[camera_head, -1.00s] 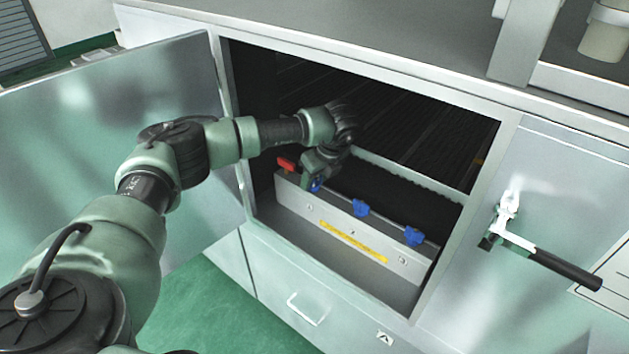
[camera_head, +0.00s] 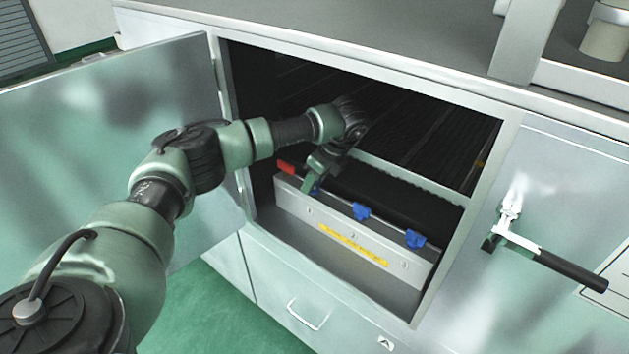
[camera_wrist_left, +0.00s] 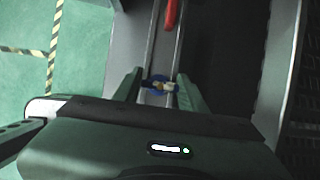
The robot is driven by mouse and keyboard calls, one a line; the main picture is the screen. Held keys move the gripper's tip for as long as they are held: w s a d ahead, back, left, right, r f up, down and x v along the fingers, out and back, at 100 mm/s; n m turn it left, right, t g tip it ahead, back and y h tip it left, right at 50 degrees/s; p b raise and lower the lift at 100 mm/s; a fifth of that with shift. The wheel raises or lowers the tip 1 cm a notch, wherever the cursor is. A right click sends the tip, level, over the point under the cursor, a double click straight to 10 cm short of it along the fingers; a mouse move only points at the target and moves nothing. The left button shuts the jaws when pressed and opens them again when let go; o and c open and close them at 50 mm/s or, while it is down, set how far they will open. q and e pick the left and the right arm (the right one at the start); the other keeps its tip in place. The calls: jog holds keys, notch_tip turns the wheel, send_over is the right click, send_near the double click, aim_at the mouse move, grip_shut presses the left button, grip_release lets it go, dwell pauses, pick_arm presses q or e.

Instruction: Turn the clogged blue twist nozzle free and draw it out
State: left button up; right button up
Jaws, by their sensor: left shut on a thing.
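Several blue twist nozzles sit in a row along the top edge of a grey metal box (camera_head: 300,212) inside the open cabinet. The middle nozzle (camera_head: 362,211) and the right nozzle (camera_head: 415,238) show clearly. My left gripper (camera_head: 312,188) is at the leftmost nozzle (camera_head: 316,187), shut on it and mostly hiding it in the head view. In the left wrist view the leftmost blue nozzle (camera_wrist_left: 150,83) lies between the two fingers (camera_wrist_left: 157,90), with a pale brownish piece at its middle. Which nozzle is clogged I cannot tell. My right gripper is not in view.
A red lever (camera_head: 286,167) is just left of the gripped nozzle; it also shows in the left wrist view (camera_wrist_left: 171,14). The cabinet door (camera_head: 110,140) stands open at left. A black-handled latch (camera_head: 545,260) sticks out at right. The cabinet frame surrounds my arm.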

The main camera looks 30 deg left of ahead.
pick_arm(q)
jog(key=shift+r+p, duration=0.55)
jog(key=shift+r, duration=0.55)
jog(key=shift+r, duration=0.45)
jog(key=shift+r+p, duration=1.1)
jog(key=shift+r, duration=0.65)
